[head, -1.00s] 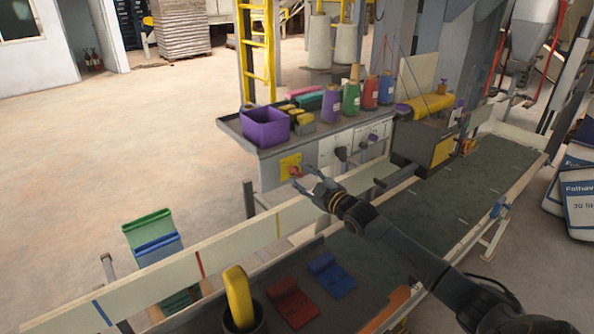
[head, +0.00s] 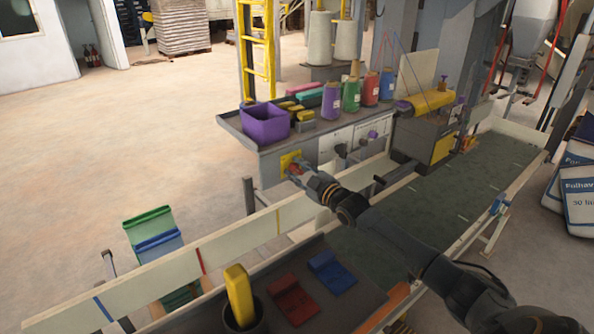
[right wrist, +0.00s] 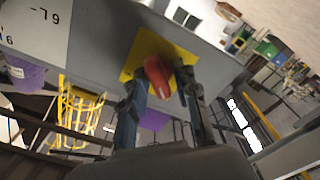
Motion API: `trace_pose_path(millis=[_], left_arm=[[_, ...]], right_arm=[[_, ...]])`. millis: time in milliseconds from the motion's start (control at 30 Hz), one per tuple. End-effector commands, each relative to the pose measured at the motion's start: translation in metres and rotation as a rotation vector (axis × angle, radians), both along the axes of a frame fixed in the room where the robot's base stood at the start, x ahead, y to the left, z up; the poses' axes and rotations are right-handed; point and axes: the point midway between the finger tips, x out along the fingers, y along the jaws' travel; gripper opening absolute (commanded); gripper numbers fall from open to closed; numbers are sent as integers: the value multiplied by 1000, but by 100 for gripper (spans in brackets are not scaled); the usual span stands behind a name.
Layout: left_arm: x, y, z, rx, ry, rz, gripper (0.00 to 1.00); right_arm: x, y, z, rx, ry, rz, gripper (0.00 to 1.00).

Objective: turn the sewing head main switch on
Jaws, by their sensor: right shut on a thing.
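The red switch knob (right wrist: 157,72) sits on a yellow plate (right wrist: 148,45) on the grey front panel of the sewing head's bench. The yellow plate also shows in the head view (head: 286,159), with the knob partly hidden by my gripper. My right gripper (head: 298,173) is at the plate, its arm reaching in from the lower right. In the right wrist view its two fingers (right wrist: 160,83) stand on either side of the red knob, shut on it. My left gripper is out of view.
A shelf (head: 232,125) above the switch holds a purple bin (head: 265,124) and several thread cones. A long pale rail (head: 225,249) runs in front of the bench. The green conveyor belt (head: 420,215) lies to the right, under my arm.

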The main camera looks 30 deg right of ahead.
Motion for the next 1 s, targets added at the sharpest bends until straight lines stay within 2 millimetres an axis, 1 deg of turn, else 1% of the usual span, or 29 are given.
trace_pose_path(millis=[167, 367, 1000], left_arm=[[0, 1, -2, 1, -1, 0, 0], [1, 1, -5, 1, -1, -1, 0], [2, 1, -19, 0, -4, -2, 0]], right_arm=[[0, 0, -1, 54, 5, -1, 0], [0, -1, -1, 182, 14, 0, 0], [0, -4, 0, 783, 62, 0, 0]])
